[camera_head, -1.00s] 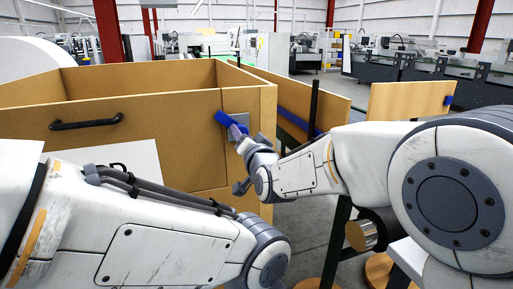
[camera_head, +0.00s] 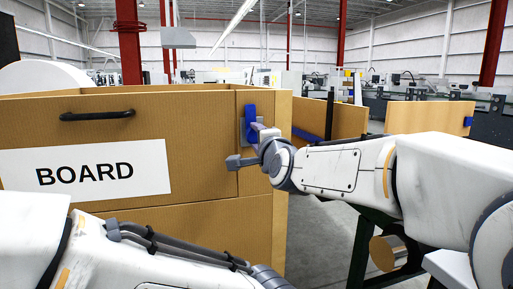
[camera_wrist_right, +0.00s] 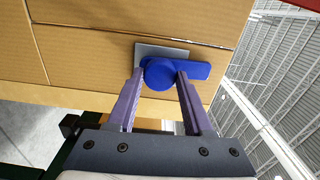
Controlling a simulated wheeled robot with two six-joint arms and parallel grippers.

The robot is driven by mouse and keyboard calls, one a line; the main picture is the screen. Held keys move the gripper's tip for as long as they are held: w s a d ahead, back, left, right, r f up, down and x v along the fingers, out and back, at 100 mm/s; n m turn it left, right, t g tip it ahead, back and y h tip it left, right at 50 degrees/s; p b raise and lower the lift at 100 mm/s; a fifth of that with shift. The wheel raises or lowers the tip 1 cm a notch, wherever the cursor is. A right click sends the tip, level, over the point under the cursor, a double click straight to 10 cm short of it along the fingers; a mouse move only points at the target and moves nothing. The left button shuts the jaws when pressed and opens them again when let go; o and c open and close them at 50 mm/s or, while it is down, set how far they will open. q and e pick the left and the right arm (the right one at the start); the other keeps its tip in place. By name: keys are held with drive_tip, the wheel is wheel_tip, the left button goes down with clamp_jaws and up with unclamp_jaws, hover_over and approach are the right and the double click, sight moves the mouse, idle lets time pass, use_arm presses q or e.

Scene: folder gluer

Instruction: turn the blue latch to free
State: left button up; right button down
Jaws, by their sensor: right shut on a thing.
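The blue latch (camera_head: 250,118) sits on a grey plate (camera_head: 242,133) on the front of a brown board box, near its right edge. In the head view the latch stands about upright. In the right wrist view the latch (camera_wrist_right: 194,71) shows a round hub and an arm pointing to the right. My right gripper (camera_head: 262,132) is shut on the latch; in the right wrist view its two purple fingers (camera_wrist_right: 160,78) lie on either side of the hub. My left arm crosses the lower left of the head view, and its gripper is not seen.
The box front (camera_head: 205,160) has a black handle (camera_head: 97,115) and a white BOARD sign (camera_head: 85,168). To the right stand a dark post (camera_head: 329,115) and a wooden panel (camera_head: 425,118) with a blue piece (camera_head: 467,121). Floor is open right of the box.

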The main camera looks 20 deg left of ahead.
drive_tip(key=shift+m+b, duration=0.3)
drive_tip(key=shift+m, duration=0.1)
drive_tip(key=shift+c, duration=1.5)
unclamp_jaws()
drive_tip(key=v, duration=1)
drive_tip(key=shift+s, duration=0.2)
drive_tip(key=shift+d, duration=0.1)
